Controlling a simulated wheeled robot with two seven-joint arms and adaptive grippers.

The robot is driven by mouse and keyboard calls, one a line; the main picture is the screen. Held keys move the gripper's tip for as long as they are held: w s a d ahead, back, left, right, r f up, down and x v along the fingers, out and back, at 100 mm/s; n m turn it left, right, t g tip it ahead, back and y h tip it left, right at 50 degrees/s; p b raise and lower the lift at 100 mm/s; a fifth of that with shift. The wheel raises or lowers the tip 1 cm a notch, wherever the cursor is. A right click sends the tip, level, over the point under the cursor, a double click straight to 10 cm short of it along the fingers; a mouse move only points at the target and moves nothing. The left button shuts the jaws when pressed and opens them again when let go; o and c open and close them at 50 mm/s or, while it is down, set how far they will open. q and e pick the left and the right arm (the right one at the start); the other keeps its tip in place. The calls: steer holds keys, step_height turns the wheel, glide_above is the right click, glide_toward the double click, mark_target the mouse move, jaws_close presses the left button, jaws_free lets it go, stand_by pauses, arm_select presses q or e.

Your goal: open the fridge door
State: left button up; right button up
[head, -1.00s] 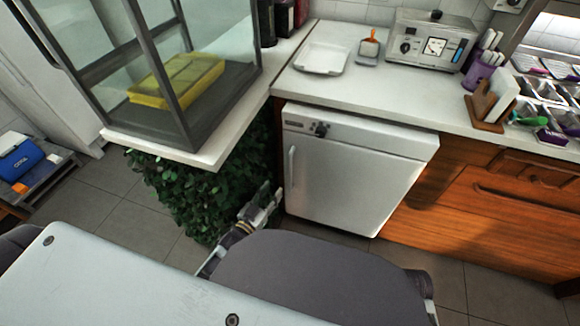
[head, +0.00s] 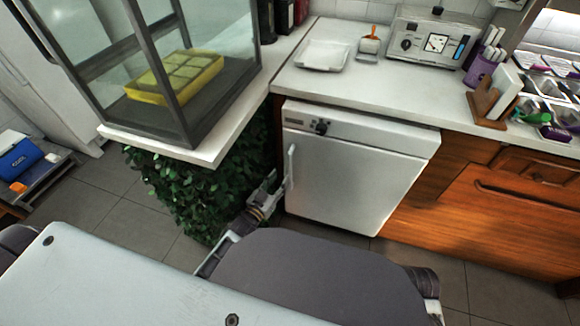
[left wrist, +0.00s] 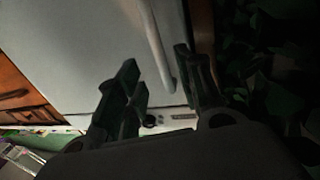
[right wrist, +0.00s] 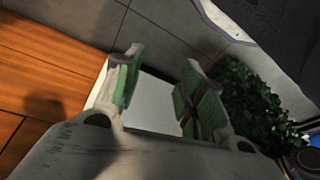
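The fridge (head: 350,180) is a white under-counter unit with its door shut. Its upright handle (head: 291,165) is on the door's left side. My left gripper (head: 277,184) is at the lower part of this handle. In the left wrist view, the open fingers of my left gripper (left wrist: 165,85) stand on either side of the handle (left wrist: 155,42), with gaps between them and the bar. My right gripper (right wrist: 158,88) is open and empty in the right wrist view, with the white fridge front (right wrist: 150,108) beyond it. The head view does not show its fingers.
A leafy green hedge (head: 195,195) stands left of the fridge, close to my left gripper. The white counter (head: 400,95) overhangs the fridge. Wooden drawers (head: 490,205) are on the right. A glass case (head: 190,70) with a yellow tray stands at upper left. Tiled floor is open in front.

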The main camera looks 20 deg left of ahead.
mark_target(289, 167)
arm_select(q)
steer(key=shift+x, duration=0.85)
steer(key=shift+b+x, duration=0.6)
steer(key=shift+x, duration=0.9)
steer(key=shift+w+d, duration=0.25)
steer(key=shift+w, duration=0.4)
steer(key=shift+b+x, duration=0.45)
steer(key=shift+x, duration=0.8)
arm_select(e)
steer(key=shift+a+r+t, duration=0.15)
steer(key=shift+r, duration=0.7)
steer(key=shift+a+r+t, duration=0.1)
steer(key=shift+r+t, duration=0.05)
steer(key=shift+r, duration=0.65)
steer(key=shift+s, duration=0.1)
arm_select(q)
jaws_close()
arm_select(e)
steer(key=shift+f, duration=0.1)
